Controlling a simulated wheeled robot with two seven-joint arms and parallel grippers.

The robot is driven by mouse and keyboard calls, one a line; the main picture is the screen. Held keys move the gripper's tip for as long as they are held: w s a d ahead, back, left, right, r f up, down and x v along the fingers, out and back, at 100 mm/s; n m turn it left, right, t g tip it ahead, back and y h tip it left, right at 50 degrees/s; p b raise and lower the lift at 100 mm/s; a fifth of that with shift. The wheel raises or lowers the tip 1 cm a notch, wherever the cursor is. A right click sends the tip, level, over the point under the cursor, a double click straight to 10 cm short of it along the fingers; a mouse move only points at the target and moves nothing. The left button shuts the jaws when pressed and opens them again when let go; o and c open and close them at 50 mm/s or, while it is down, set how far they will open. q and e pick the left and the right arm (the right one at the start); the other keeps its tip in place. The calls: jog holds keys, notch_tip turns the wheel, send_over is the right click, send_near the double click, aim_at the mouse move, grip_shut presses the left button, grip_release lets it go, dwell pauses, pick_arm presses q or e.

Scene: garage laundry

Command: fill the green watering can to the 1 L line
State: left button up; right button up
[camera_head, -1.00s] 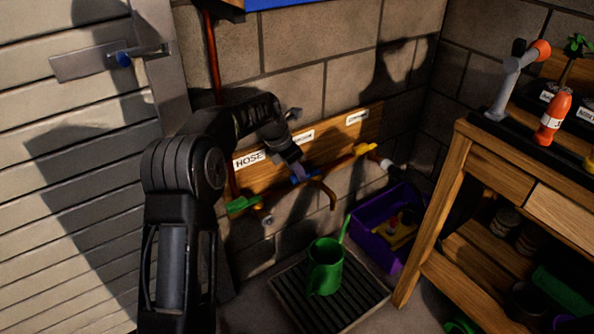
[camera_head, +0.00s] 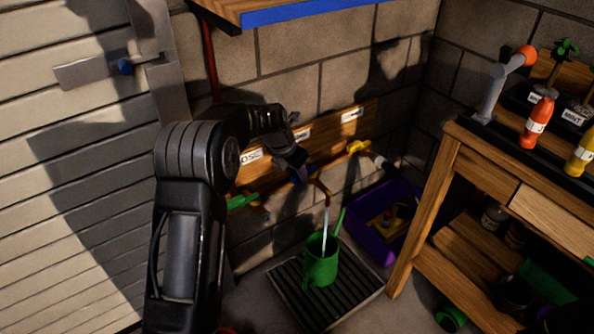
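The green watering can (camera_head: 321,268) stands upright on a dark slatted drain grate. A thin stream of water (camera_head: 325,228) falls from the copper spout (camera_head: 320,186) into its open top. The 1 L line and the water level inside cannot be seen. My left gripper (camera_head: 303,174) is at the middle tap with the blue handle, above the can. The arm and gripper hide most of that handle, so whether the fingers are closed on it is unclear. My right gripper is not in view.
A green-handled tap (camera_head: 242,201) is on the left and a yellow-handled tap (camera_head: 358,147) on the right. A purple tub (camera_head: 378,240) sits beside the grate (camera_head: 350,302). A wooden workbench (camera_head: 448,152) with bottles stands at right. A blue-edged shelf (camera_head: 305,12) is above.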

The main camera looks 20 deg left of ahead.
pick_arm(q)
jog(key=shift+o, duration=1.3)
jog(key=p+v, duration=0.2)
jog(key=v, duration=0.5)
jog(key=shift+s+r, duration=0.2)
jog(key=shift+r, duration=0.15)
jog(key=shift+f, duration=0.1)
